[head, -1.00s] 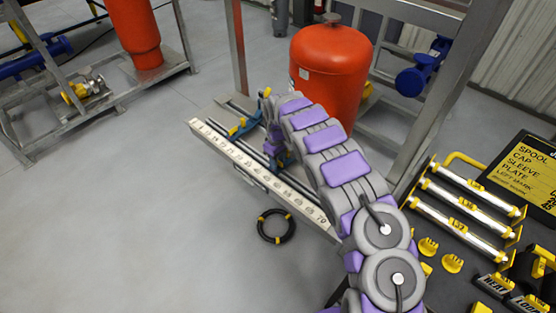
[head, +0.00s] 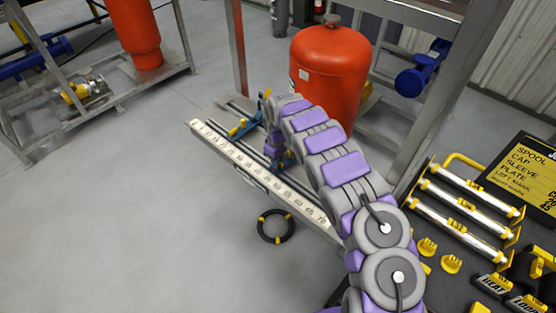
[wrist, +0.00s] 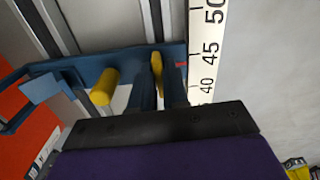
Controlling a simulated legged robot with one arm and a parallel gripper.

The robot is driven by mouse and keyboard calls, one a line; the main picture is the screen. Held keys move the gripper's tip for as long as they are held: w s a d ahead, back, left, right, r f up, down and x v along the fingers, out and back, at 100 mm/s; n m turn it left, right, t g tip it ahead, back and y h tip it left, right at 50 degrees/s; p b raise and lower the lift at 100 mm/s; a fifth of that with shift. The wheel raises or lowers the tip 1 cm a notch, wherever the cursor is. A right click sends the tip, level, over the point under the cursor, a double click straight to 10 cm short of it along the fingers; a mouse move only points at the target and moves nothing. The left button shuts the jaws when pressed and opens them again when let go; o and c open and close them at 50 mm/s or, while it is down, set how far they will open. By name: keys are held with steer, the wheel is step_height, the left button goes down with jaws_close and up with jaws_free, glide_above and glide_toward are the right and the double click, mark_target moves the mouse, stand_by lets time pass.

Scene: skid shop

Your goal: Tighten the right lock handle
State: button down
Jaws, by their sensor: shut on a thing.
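In the wrist view a blue carriage (wrist: 75,62) lies across the rails beside a white ruler (wrist: 208,60). Two yellow lock handles stand on it. The right lock handle (wrist: 157,66) is between the fingers of my gripper (wrist: 159,72), which is shut on it. The left handle (wrist: 104,87) stands apart from the fingers and looks tilted. A red mark on the carriage sits beside the ruler, between 40 and 45. In the head view the ruler (head: 262,172) runs along the rail frame, and my arm partly hides the carriage and gripper.
A red tank (head: 330,75) stands behind the rails by a metal frame (head: 430,95). A black and yellow ring (head: 275,226) lies on the floor. At right a dark bench holds silver rollers (head: 470,205), yellow parts and a sign (head: 520,170).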

steer(key=shift+r+n+p, duration=0.1)
steer(key=shift+n+p, duration=0.8)
steer(key=shift+p, duration=0.05)
steer(key=shift+d+n+p, duration=0.1)
steer(key=shift+n+p, duration=0.6)
steer(key=shift+n, duration=0.1)
steer(key=shift+n+p, duration=0.55)
steer(key=shift+n, duration=0.05)
steer(key=shift+n+p, duration=0.5)
steer(key=shift+n, duration=0.2)
steer(key=shift+n+p, duration=0.75)
steer(key=shift+n, duration=0.35)
steer(key=shift+d+n, duration=0.15)
steer(key=shift+n, duration=0.55)
steer(key=shift+p, duration=0.3)
